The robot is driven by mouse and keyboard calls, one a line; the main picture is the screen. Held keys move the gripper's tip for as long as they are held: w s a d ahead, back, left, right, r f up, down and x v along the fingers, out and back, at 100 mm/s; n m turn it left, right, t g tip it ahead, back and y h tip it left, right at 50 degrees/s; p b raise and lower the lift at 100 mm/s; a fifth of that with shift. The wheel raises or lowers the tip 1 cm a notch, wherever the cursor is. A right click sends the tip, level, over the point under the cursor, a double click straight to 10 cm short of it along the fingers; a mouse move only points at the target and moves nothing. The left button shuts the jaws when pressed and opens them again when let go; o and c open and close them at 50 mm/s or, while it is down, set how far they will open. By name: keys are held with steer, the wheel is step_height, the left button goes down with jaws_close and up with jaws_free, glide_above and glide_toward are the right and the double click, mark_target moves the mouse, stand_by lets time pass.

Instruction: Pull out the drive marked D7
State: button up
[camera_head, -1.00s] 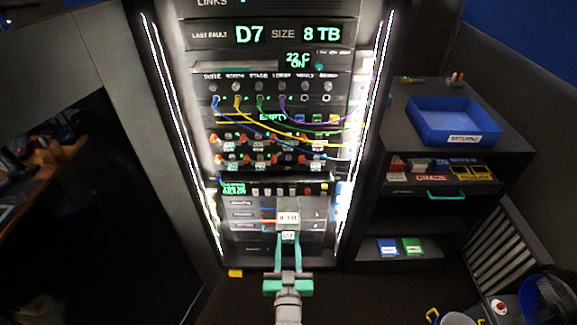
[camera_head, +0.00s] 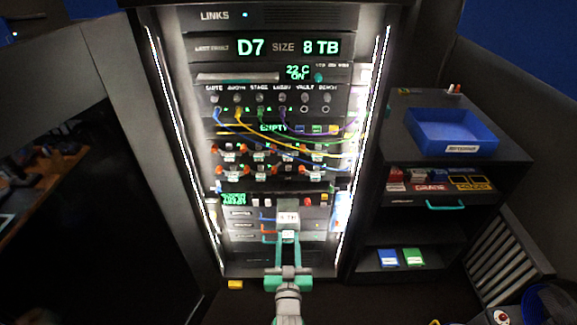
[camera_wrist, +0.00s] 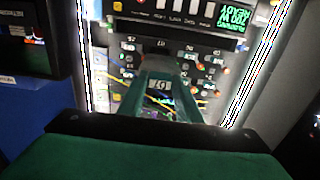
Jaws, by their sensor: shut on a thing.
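The drive marked D7 (camera_head: 288,219) is a light block with an "8 TB" label and a smaller tag. My gripper (camera_head: 288,240) is shut on its near end and holds it out in front of the lower rack. In the wrist view the teal fingers close around the D7 tag (camera_wrist: 159,85), which appears upside down. The drive rows (camera_head: 258,160), with red-orange handles, stand above it in the rack (camera_head: 330,258). The display (camera_head: 272,47) reads D7, 8 TB. I cannot tell which bay is vacant.
Coloured cables (camera_head: 300,140) droop across the rack front above the drive. At right a dark shelf unit (camera_head: 405,130) carries a blue tray (camera_head: 452,133) with a label. A yellow object (camera_head: 235,284) lies at the rack's foot. A blue round thing stands at the lower right.

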mark_target(288, 221)
steer(key=shift+w, duration=3.95)
